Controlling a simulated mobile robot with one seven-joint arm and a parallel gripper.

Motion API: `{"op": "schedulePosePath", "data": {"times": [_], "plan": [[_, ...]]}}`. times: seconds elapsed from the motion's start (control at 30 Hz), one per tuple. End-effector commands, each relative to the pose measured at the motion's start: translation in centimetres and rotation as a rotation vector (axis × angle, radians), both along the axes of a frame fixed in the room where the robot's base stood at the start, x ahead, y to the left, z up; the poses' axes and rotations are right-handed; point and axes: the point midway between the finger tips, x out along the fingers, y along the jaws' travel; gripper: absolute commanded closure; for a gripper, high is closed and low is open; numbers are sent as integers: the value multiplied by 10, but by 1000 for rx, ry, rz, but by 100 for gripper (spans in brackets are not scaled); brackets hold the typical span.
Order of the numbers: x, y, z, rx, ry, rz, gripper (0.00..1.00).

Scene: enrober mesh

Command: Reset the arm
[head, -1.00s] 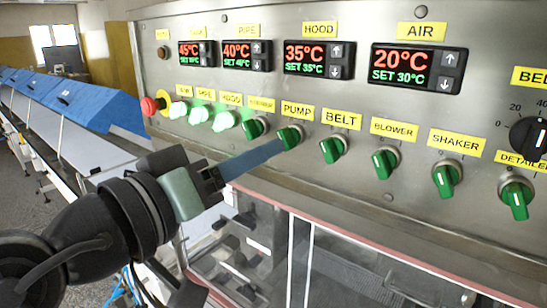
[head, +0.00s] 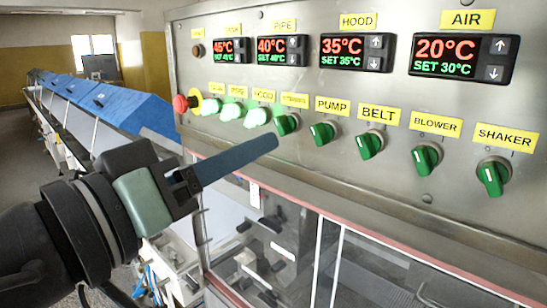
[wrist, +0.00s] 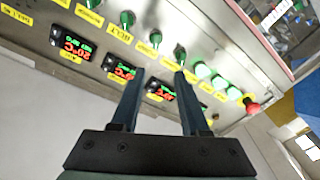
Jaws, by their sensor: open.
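My gripper (head: 272,142) reaches in from the left in the head view, with its long blue-grey fingers pointing right toward the control panel (head: 300,185). The fingertips show just below a green knob left of the PUMP knob (head: 322,134); I cannot tell the exact gap to the panel. In the wrist view my gripper (wrist: 158,76) has its two fingers apart with nothing between them. The panel lies upside down beyond them.
The panel carries BELT (head: 370,145), BLOWER (head: 427,158) and SHAKER (head: 494,177) knobs, lit green buttons (head: 258,117) and a red stop button (head: 181,103). Clear windows (head: 390,270) lie below. A conveyor with blue covers (head: 125,105) runs back left.

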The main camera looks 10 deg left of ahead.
Motion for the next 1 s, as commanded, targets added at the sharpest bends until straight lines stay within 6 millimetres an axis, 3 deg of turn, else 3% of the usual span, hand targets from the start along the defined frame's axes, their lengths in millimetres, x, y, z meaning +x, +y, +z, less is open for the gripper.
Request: {"op": "schedulePosePath", "data": {"times": [0.13, 0.23, 0.37, 0.5, 0.7, 1.0], "plan": [[24, -19, 20, 40, -156, 185, 55], [25, -31, 44, 90, -314, 331, 55], [4, -48, 77, 160, -533, 498, 55], [-29, -64, 106, 218, -730, 627, 55], [-57, -75, 123, 255, -862, 709, 55], [-59, -75, 124, 256, -868, 715, 55]]}}
